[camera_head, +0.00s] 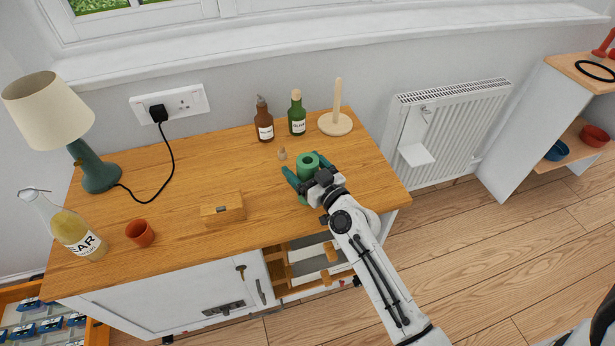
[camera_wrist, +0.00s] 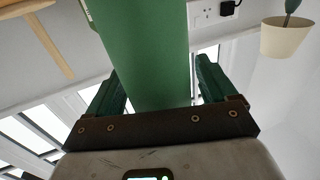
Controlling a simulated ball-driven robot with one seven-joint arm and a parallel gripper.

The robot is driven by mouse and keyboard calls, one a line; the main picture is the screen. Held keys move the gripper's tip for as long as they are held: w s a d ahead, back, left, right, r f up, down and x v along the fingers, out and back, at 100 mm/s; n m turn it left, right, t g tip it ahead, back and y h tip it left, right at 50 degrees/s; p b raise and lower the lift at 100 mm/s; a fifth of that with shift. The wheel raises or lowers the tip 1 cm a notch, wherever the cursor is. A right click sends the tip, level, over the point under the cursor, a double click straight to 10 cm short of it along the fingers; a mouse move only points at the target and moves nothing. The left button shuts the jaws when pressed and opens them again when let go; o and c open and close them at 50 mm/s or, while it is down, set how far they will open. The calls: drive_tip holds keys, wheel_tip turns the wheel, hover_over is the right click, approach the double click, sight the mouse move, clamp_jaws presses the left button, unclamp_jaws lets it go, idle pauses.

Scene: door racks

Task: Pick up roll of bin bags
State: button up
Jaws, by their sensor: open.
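The roll of bin bags is a green cylinder (camera_head: 308,161) with a hole in its top, near the right part of the wooden counter. In the wrist view the green roll (camera_wrist: 145,50) fills the middle, between the two fingers. My gripper (camera_head: 299,180) has dark green fingers, spread open on either side of the roll. In the wrist view my gripper (camera_wrist: 160,90) shows a gap between the right finger and the roll; the left finger is close to it. I cannot tell whether either finger touches the roll. The roll's lower part is partly hidden by my gripper.
Behind the roll stand a brown bottle (camera_head: 264,125), a green bottle (camera_head: 297,117) and a wooden paper-towel stand (camera_head: 336,124). A small wooden box (camera_head: 222,210), an orange cup (camera_head: 140,233) and a lamp (camera_head: 92,165) are to the left. The counter (camera_head: 370,175) is clear to the right.

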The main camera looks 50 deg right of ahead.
drive_tip(key=shift+w+d, duration=0.1)
drive_tip(key=shift+w, duration=0.2)
drive_tip(key=shift+c, duration=0.3)
drive_tip(key=c, duration=1.1)
